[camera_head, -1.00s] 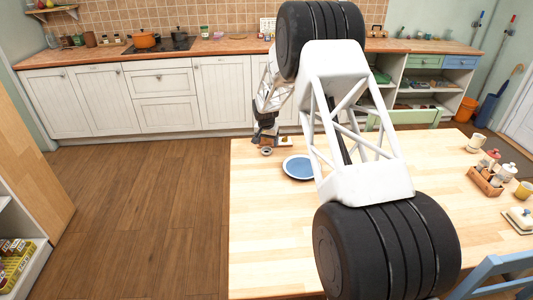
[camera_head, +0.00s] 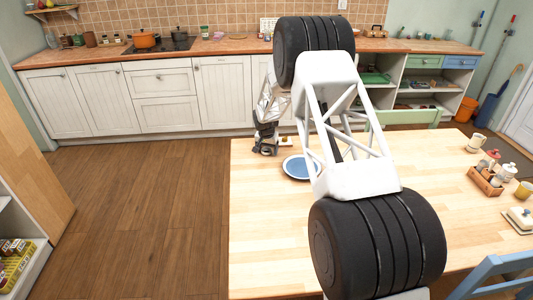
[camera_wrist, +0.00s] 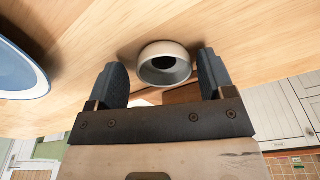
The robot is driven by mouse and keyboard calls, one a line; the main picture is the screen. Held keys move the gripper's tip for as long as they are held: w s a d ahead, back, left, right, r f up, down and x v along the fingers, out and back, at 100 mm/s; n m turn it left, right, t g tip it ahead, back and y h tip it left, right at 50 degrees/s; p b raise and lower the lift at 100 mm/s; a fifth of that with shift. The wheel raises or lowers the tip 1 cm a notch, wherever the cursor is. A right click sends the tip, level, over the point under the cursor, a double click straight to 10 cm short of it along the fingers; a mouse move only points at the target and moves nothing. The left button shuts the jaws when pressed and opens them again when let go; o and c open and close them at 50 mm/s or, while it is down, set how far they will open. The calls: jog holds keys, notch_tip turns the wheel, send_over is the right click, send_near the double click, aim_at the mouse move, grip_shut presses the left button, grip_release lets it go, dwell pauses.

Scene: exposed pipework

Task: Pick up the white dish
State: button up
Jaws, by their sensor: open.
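The white dish (camera_wrist: 158,50) is a small round vessel on the wooden table, seen in the wrist view with its opening towards the camera and a dark patch inside. My gripper (camera_wrist: 163,65) is open, with one dark finger on each side of the dish. A gap shows between the dish and each finger, so it is not held. In the head view my gripper (camera_head: 265,149) is at the table's far left corner, and I cannot make out the dish there.
A blue plate with a white rim (camera_head: 297,167) lies beside my gripper; it also shows in the wrist view (camera_wrist: 22,75). The wooden table (camera_head: 262,225) has clear room at its front left. A wooden caddy (camera_head: 486,181) and cups stand far right.

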aim_at(268, 152)
jog(key=shift+c, duration=0.3)
jog(key=c, duration=0.8)
jog(key=shift+r, duration=0.1)
jog(key=shift+r, duration=1.4)
jog(key=shift+s+r, duration=0.15)
jog(key=shift+r, duration=0.2)
jog(key=s, duration=0.5)
jog(key=s+r, duration=0.1)
jog(key=s, duration=0.4)
jog(key=s+d, duration=0.1)
jog(key=s, duration=0.4)
jog(key=shift+s+d+r, duration=0.1)
jog(key=shift+s+r, duration=0.05)
jog(key=shift+s, duration=0.15)
